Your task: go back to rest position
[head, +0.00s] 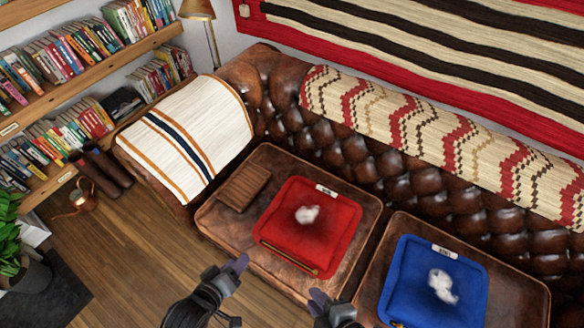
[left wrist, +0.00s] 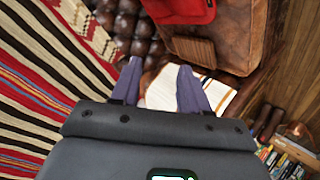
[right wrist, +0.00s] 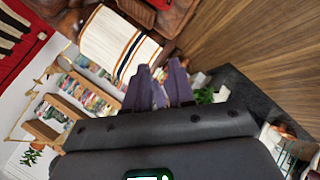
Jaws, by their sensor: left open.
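My left gripper (head: 226,270) is above the wooden floor at the front edge of the sofa seat, left of centre in the head view. In the left wrist view its two purple fingers (left wrist: 158,82) stand clearly apart with nothing between them. My right gripper (head: 322,298) is at the bottom of the head view, in front of the gap between the two seat cushions. In the right wrist view its fingers (right wrist: 160,75) are close together and hold nothing visible; whether they are shut is unclear.
A red cushion (head: 283,238) and a brown wallet-like block (head: 243,187) lie on the left seat. A blue cushion (head: 405,275) lies on the right seat. White tufts are on both cushions. Bookshelves (head: 75,75) and a plant (head: 8,235) stand at left. The floor (head: 120,250) is largely clear.

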